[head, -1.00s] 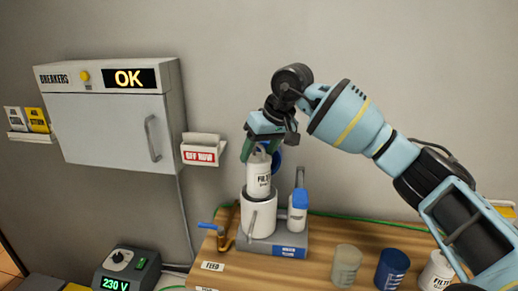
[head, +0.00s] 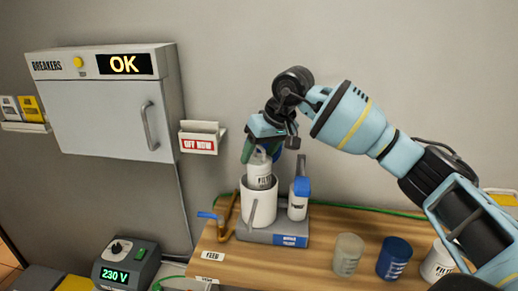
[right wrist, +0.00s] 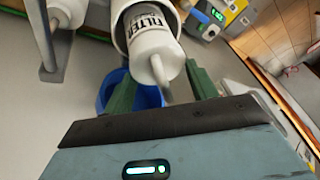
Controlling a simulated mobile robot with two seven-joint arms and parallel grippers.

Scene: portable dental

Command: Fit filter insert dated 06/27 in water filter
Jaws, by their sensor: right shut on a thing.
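My right gripper (head: 261,152) is shut on the white filter insert (head: 260,174), gripping its top from above. The insert stands upright, its lower part inside the white cylindrical filter housing (head: 258,203) and its upper part above the rim. In the right wrist view the insert (right wrist: 155,45) shows the word FILTER and a narrow nub between the green fingers (right wrist: 163,88); its lower end is inside the housing mouth. I cannot read a date on it. A blue round part (right wrist: 148,97) shows behind the fingers. My left gripper is not in view.
A grey cup (head: 347,254), a blue cup (head: 393,258) and another white labelled canister (head: 437,262) stand on the wooden table (head: 325,230).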

